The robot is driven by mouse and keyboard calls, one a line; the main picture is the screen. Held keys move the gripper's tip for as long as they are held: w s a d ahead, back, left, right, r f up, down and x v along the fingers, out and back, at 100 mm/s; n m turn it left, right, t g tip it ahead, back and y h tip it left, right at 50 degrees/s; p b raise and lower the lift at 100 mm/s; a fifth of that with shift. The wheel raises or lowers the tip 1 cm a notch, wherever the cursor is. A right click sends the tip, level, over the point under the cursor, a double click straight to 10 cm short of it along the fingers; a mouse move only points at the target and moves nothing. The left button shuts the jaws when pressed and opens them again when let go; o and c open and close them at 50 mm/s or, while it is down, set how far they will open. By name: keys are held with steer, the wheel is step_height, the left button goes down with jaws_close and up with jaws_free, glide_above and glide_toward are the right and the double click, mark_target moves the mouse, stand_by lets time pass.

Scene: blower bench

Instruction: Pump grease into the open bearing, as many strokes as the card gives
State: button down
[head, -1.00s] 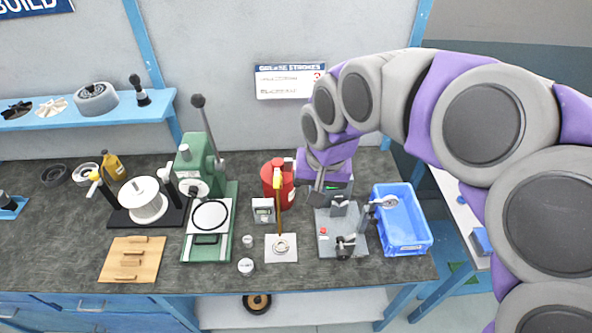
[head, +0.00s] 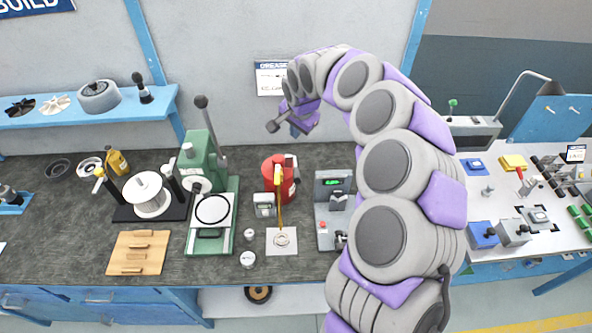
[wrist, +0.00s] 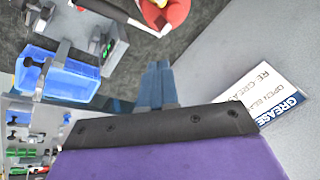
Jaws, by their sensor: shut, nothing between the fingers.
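The red grease pump (head: 283,186) stands on the bench, with a yellow hose (head: 279,203) running toward the front. The hose ends at the ring-shaped open bearing (head: 282,239) on a pale square plate. The card headed GREASE (head: 268,80) hangs on the wall, its right part hidden by my arm. It shows cut off and tilted in the wrist view (wrist: 265,95); its number cannot be read. My gripper (head: 274,126) is shut and empty, in the air above and behind the pump. Its fingers show in the wrist view (wrist: 157,85), apart from the pump (wrist: 172,12).
A grey tester with a green display (head: 333,183) stands right of the pump. A blue crate (wrist: 60,75) lies beyond it, hidden by my arm in the head view. A green press (head: 200,155) with a raised lever stands left. A small meter (head: 264,205) is close to the pump.

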stand_by(0.3)
steer(key=b, duration=0.6)
glide_above(297, 170)
steer(key=f, duration=0.6)
steer(key=shift+w+f, duration=0.35)
steer(key=shift+s+f+b, duration=0.4)
steer(key=shift+f+b, duration=0.25)
steer(key=shift+b, duration=0.05)
stand_by(0.7)
steer(key=shift+s+f+b, duration=0.2)
steer(key=shift+f+b, duration=0.1)
steer(key=shift+b, duration=0.3)
